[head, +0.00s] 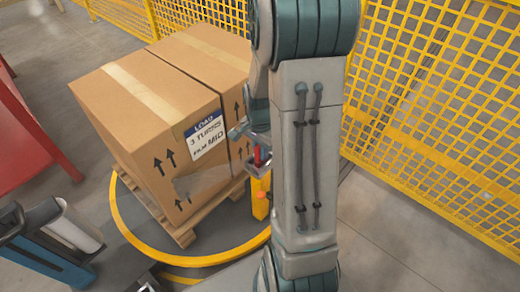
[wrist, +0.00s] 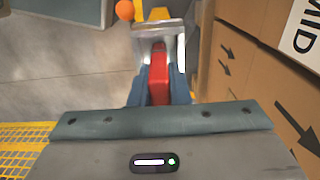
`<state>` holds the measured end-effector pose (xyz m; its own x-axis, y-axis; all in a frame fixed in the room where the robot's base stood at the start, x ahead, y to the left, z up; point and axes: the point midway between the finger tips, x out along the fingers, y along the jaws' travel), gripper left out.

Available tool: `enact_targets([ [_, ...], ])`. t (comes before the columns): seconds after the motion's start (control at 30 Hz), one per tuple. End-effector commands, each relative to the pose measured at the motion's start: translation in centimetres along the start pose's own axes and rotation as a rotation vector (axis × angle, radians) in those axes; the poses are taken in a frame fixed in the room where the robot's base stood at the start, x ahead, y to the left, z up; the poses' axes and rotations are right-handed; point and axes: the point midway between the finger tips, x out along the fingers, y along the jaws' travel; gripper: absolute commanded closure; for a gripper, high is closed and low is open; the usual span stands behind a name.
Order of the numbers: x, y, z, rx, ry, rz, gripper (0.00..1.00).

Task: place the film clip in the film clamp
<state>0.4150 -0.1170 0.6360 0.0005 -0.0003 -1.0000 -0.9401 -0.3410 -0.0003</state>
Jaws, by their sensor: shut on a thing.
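The red film clip (wrist: 158,77) is between the two blue-grey fingers of my gripper (wrist: 158,92), which is shut on it. In the head view the red clip (head: 258,155) shows just left of my arm, below my gripper (head: 256,144). A grey metal bracket (wrist: 160,42), which looks like the film clamp, lies at the clip's far end. It also shows in the head view (head: 258,168), atop a yellow post (head: 260,205). The clip's tip overlaps the bracket in the wrist view; I cannot tell whether it is seated inside.
A large carton (head: 150,120) on a wooden pallet (head: 180,232) stands close left of the post. A yellow ring (head: 130,225) surrounds the pallet. Yellow mesh fencing (head: 430,100) stands at right. An orange ball (wrist: 124,10) is near the bracket. Floor at lower right is clear.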

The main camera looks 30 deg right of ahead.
Motion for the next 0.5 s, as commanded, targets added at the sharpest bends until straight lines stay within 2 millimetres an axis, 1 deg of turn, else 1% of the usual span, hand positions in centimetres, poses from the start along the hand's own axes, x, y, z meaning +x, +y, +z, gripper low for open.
enact_targets([
  [0.07,0.41,0.01,0.01,0.0,0.0,0.001,1.0],
  [0.1,0.35,0.01,0.01,0.0,0.0,0.0,0.78],
  [0.17,0.29,0.01,0.01,0.0,0.0,0.0,0.62],
  [0.4,0.28,0.01,0.01,0.0,0.0,0.0,0.62],
  [0.5,-0.02,0.01,0.0,0.0,0.0,0.0,0.62],
])
